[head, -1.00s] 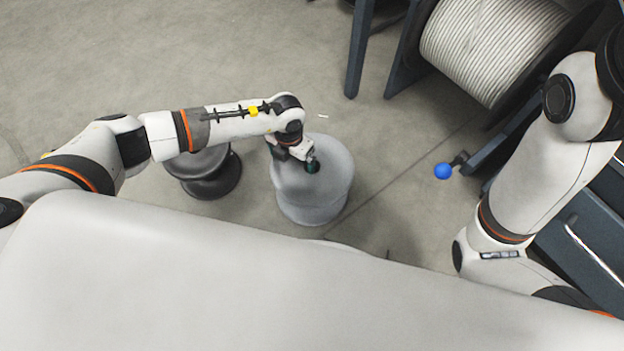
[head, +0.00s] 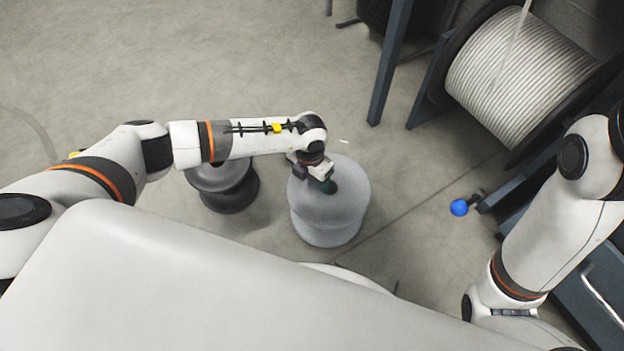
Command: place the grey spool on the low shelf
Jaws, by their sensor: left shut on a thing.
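The grey spool (head: 332,216) stands upright in front of me, a light grey drum with wide round flanges. My left gripper (head: 325,181) is over its top and shut on it near the middle of the upper flange. The fingertips are partly hidden by the wrist. I cannot tell whether the spool touches the floor. My right arm comes down at the right side, but its gripper is not in view. I cannot make out the low shelf in this view.
A dark spool (head: 227,187) stands on the floor left of the grey one, under my left forearm. A large cable reel (head: 520,72) in a dark blue frame is at the upper right. Open floor (head: 200,60) lies beyond.

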